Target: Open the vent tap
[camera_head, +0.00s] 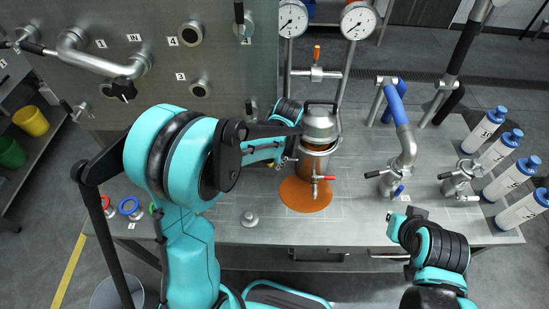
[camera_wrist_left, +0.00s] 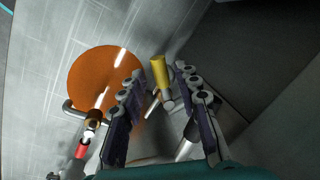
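The mixer (camera_head: 314,158), a steel-lidded vessel with a coppery lower body, stands on an orange disc (camera_head: 306,197) on the steel bench. A red-handled tap (camera_head: 317,180) is on its front. My left arm reaches to the mixer's left side and largely hides my left gripper there. In the left wrist view the left gripper (camera_wrist_left: 160,76) is open. A yellow handle (camera_wrist_left: 158,70) shows between its spread fingers; contact cannot be told. A red handle (camera_wrist_left: 82,148) and orange disc (camera_wrist_left: 92,68) lie left of the fingers. My right gripper (camera_head: 394,222) is at the bench's front edge, its fingers unclear.
Two gauges (camera_head: 291,18) stand on pipes behind the mixer, with an orange-handled valve (camera_head: 317,54) between them. A blue-sleeved pipe (camera_head: 396,105) and several blue-capped bottles (camera_head: 498,150) are to the right. A small metal knob (camera_head: 249,218) sits on the front bench.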

